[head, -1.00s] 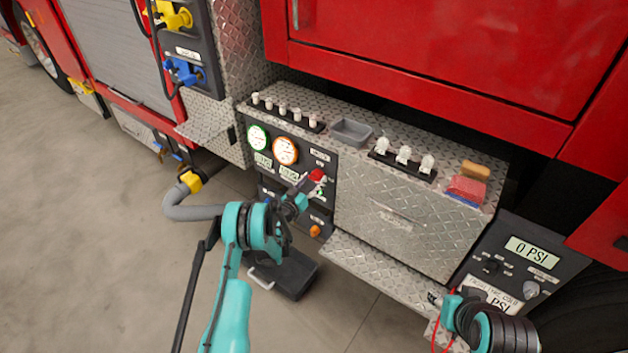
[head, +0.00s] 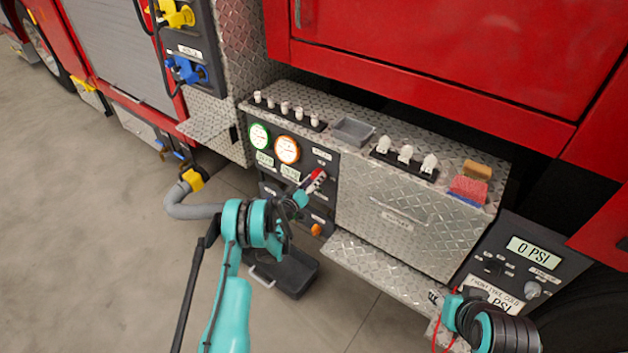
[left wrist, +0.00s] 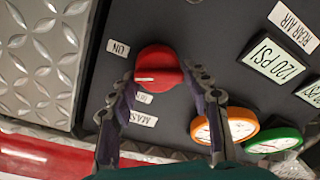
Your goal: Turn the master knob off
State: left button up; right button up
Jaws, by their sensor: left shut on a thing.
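The red master knob (left wrist: 157,60) sits on the dark pump panel (head: 322,205). A white pointer line on it points left in the left wrist view, between the "ON" label (left wrist: 118,47) and a partly hidden label below. The white master label (left wrist: 141,118) is partly behind a finger. My left gripper (left wrist: 159,75) has one finger on each side of the knob and is shut on it. In the head view the knob (head: 317,174) shows just past the left gripper (head: 309,182). Part of my right arm shows at the lower right, its fingertips out of sight.
A green-rimmed gauge (head: 259,136) and an orange-rimmed gauge (head: 287,150) are left of the knob. An orange knob (head: 316,229) is below. A diamond-plate cabinet (head: 392,222) adjoins on the right, with a step (head: 385,268) jutting out below.

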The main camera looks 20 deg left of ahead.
pick_arm(q)
jog(key=n, duration=0.6)
jog(key=shift+w+g+h, duration=0.1)
jog(key=shift+g+h, duration=0.2)
jog(key=n, duration=0.6)
jog(key=shift+a+f, duration=0.1)
jog(key=shift+w+n, duration=0.1)
jog(key=shift+n, duration=0.3)
jog(key=o, duration=1.1)
jog(key=shift+c, duration=0.2)
jog(key=v, duration=0.7)
jog(key=shift+s+a, duration=0.15)
jog(key=shift+s, duration=0.1)
